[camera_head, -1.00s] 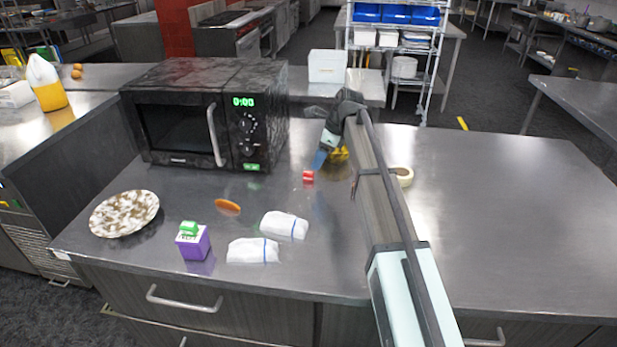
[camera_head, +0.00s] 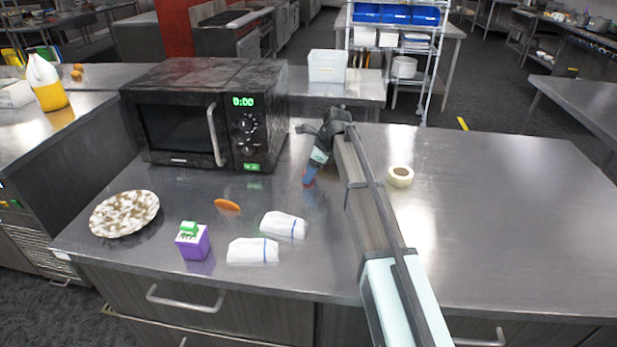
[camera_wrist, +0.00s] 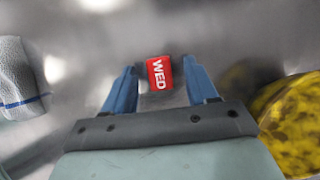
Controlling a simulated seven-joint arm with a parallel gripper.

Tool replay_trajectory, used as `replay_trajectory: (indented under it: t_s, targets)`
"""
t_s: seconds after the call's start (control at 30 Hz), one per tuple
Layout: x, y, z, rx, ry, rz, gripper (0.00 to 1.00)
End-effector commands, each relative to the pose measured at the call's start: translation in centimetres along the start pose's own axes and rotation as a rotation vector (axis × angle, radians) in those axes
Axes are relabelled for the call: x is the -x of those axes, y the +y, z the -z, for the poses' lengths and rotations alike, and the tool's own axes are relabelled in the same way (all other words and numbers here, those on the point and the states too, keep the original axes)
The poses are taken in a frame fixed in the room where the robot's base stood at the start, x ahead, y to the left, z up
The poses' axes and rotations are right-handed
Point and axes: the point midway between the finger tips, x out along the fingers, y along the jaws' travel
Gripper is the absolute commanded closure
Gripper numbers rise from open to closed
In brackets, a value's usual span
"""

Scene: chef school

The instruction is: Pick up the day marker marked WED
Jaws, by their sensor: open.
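The day marker marked WED (camera_wrist: 159,73) is a small red block with white letters, seen in the wrist view lying on the steel counter. It sits between the tips of my gripper's two blue fingers (camera_wrist: 162,85), with a gap on each side. My gripper is open and not holding it. In the head view my gripper (camera_head: 309,178) points down at the counter right of the microwave. It covers most or all of the marker there.
A black microwave (camera_head: 205,115) stands behind left. A yellow mottled object (camera_wrist: 292,115) is close right of my gripper.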

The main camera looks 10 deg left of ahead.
Motion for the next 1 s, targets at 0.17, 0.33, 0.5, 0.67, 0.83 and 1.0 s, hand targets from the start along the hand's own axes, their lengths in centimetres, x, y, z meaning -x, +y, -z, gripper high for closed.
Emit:
replay_trajectory:
  t_s: [0.17,0.33,0.5,0.67,0.83,1.0]
  targets:
    - [0.0,0.0,0.0,0.000,0.000,0.000,0.58]
    - [0.0,0.0,0.0,0.000,0.000,0.000,0.74]
    - [0.0,0.0,0.0,0.000,0.000,0.000,0.90]
    - [0.0,0.0,0.0,0.000,0.000,0.000,1.00]
    - [0.1,0.0,0.0,0.000,0.000,0.000,1.00]
    - [1.0,-0.1,-0.4,0.000,0.000,0.001,1.00]
